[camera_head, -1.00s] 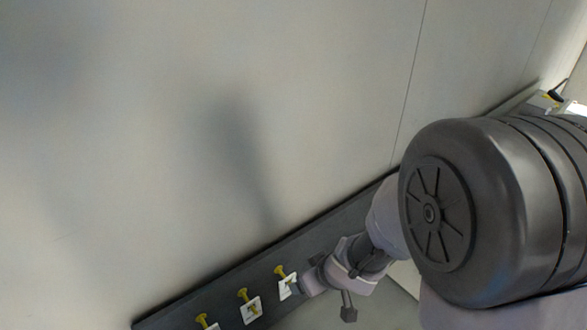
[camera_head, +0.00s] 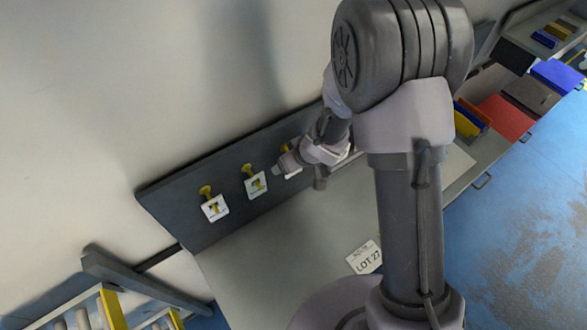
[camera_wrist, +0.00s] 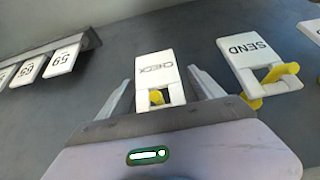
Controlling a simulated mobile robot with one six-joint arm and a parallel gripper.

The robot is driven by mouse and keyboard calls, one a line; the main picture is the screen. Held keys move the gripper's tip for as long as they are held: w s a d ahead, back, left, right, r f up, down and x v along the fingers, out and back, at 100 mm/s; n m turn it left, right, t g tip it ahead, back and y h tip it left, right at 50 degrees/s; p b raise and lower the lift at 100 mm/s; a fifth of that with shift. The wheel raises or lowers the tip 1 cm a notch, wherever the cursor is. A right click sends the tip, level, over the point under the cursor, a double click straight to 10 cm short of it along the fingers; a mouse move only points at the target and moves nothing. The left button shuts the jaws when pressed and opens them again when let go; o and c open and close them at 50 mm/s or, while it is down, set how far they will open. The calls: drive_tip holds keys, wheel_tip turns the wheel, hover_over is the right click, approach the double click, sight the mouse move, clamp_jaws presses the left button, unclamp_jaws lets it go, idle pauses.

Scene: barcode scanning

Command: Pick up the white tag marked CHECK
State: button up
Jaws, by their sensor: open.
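In the wrist view the white CHECK tag (camera_wrist: 155,72), its lettering upside down, hangs by a yellow peg (camera_wrist: 156,97) on the dark board. My gripper (camera_wrist: 160,82) is open, one finger on each side of the tag with visible gaps. I cannot tell how far the fingers reach in depth. In the head view my gripper (camera_head: 279,168) is at the rightmost visible pegged tag (camera_head: 293,173), which it partly covers; its lettering is unreadable there.
The white SEND tag (camera_wrist: 254,62) hangs close beside CHECK, with another tag (camera_wrist: 312,30) beyond. Several numbered tags (camera_wrist: 62,60) hang on a rail at left. In the head view a LOT 27 card (camera_head: 365,257) lies on the grey worktop (camera_head: 270,245). Coloured bins (camera_head: 505,118) stand at right.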

drive_tip(key=shift+w+a+f, duration=0.15)
drive_tip(key=shift+w+f, duration=0.15)
drive_tip(key=shift+f, duration=0.05)
drive_tip(key=shift+s+r, duration=0.15)
drive_tip(key=shift+c, duration=0.8)
drive_tip(key=c, duration=1.3)
drive_tip(key=shift+o, duration=0.2)
drive_tip(key=shift+r, duration=0.1)
